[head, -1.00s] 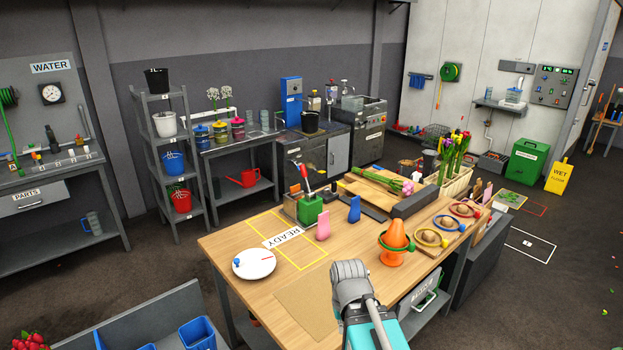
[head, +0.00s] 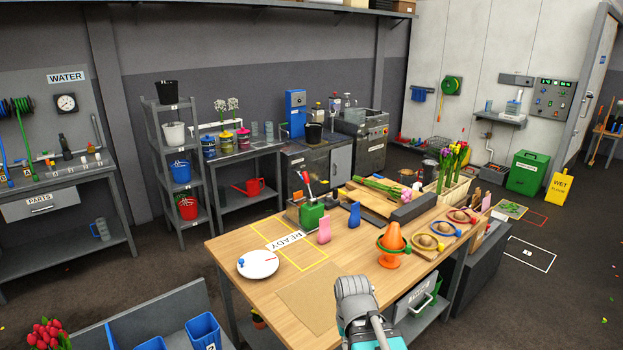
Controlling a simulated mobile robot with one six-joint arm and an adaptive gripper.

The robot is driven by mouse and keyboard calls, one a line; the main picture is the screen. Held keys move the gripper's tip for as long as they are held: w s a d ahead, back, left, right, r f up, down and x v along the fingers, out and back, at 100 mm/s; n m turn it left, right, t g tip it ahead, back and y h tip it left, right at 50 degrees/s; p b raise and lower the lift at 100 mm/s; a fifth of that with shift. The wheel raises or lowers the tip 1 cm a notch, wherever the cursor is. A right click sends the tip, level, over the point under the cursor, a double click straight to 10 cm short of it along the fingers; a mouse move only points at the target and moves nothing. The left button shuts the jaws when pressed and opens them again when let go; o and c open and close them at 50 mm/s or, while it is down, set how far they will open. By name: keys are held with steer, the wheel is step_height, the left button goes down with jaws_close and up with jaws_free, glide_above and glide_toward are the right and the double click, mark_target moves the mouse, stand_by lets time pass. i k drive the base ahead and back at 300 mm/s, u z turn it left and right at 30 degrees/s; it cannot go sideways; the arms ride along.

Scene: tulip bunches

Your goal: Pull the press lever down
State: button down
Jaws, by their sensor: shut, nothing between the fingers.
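I cannot make out a press lever for certain. A small red handle (head: 306,178) stands up out of a green block-like holder (head: 311,214) at the back of the wooden workbench (head: 232,262); I cannot tell if it is a lever. A grey and teal part of my arm (head: 356,300) rises at the bottom centre, in front of the bench. My gripper's fingers do not show in this view.
On the bench are a white plate (head: 258,264), pink (head: 324,231) and blue (head: 354,214) upright pieces, an orange cone (head: 393,243), and a dark grey block (head: 413,207). Blue bins (head: 203,331) stand at lower left. Open floor (head: 565,290) lies at right.

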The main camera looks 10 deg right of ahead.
mark_target(306, 178)
steer(key=z, duration=2.05)
steer(key=i, duration=0.9)
steer(key=u, duration=0.5)
